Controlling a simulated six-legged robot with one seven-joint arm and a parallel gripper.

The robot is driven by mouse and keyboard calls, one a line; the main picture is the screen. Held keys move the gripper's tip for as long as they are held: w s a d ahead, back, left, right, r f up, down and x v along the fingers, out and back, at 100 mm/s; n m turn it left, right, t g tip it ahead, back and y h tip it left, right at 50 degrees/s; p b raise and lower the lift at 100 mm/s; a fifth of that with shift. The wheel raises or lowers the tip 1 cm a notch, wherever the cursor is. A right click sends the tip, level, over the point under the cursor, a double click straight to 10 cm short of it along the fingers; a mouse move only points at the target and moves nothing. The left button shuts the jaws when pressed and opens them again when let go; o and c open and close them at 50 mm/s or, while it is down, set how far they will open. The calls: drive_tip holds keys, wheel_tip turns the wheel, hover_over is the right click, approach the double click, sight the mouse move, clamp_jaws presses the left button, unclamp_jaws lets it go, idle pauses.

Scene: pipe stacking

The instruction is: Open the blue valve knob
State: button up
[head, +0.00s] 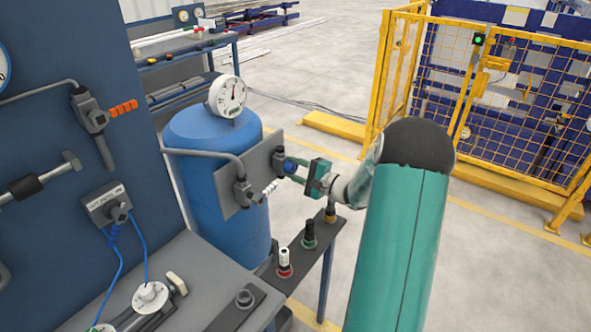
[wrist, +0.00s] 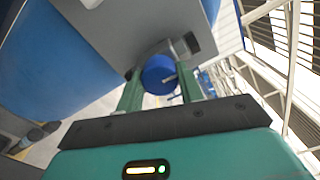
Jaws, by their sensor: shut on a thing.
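The blue valve knob (wrist: 159,75) sits at the edge of a grey plate in the wrist view, between my two green fingers. In the head view the blue knob (head: 290,165) shows at the right side of the grey plate (head: 232,190) on the blue tank (head: 225,135). My gripper (wrist: 160,88) is shut on the knob, one finger on each side. In the head view my gripper (head: 297,172) reaches the knob from the right. The knob's contact with the fingertips is partly hidden.
A white-handled valve (head: 268,188) is left of the knob on the same plate. A gauge (head: 227,96) tops the tank. A yellow fence (head: 500,100) stands right; open floor lies between.

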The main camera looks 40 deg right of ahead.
drive_tip(key=shift+n, duration=0.5)
drive_tip(key=o, duration=1)
drive_tip(key=shift+s, duration=0.1)
drive_tip(key=v, duration=1.3)
drive_tip(key=shift+s+d, duration=0.2)
drive_tip(key=shift+s, duration=0.1)
